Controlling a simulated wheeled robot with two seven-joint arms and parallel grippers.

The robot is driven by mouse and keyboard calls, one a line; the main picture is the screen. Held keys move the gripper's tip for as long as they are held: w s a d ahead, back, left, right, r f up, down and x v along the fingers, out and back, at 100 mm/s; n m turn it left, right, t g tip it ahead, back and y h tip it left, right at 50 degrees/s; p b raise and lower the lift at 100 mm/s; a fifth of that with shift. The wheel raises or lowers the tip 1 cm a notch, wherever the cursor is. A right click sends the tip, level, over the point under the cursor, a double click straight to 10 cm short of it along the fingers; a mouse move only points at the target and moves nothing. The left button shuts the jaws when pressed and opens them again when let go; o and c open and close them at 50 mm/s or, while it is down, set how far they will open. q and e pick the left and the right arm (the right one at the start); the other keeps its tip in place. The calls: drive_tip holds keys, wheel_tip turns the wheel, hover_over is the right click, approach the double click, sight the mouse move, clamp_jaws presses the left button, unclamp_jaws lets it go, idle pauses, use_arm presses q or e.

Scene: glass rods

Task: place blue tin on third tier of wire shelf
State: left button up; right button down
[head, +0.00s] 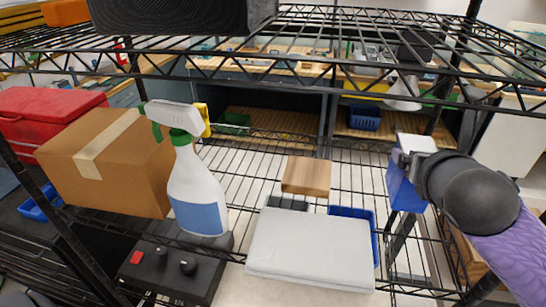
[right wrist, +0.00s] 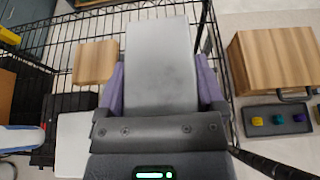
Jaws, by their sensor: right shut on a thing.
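The blue tin (head: 404,190) has a pale grey-white top. My right gripper (head: 410,160), on the arm coming in from the right, is shut on it. In the right wrist view the tin (right wrist: 162,65) shows as a plain grey face between the purple fingers (right wrist: 160,88). The tin is upright at the right part of the middle tier of the wire shelf (head: 270,160). I cannot tell whether its base touches the wires. My left gripper is not in view.
On that tier stand a cardboard box (head: 110,160), a spray bottle (head: 195,185), a wooden block (head: 307,176) and a pale grey box (head: 312,248). A blue basket (head: 355,213) shows behind the grey box. Another wire tier (head: 330,50) runs above. Bare wire shows around the wooden block.

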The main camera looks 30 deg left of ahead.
sight(408, 212)
drive_tip(key=shift+r, duration=0.1)
drive_tip(key=f, duration=0.2)
drive_tip(key=s+f, duration=0.1)
drive_tip(key=shift+d+f+b, duration=0.1)
drive_tip(key=shift+d+b, duration=0.15)
drive_tip(key=shift+b, duration=0.15)
wheel_tip(408, 212, down, 7)
drive_tip(key=shift+r+b, duration=0.1)
drive_tip(key=shift+b, duration=0.65)
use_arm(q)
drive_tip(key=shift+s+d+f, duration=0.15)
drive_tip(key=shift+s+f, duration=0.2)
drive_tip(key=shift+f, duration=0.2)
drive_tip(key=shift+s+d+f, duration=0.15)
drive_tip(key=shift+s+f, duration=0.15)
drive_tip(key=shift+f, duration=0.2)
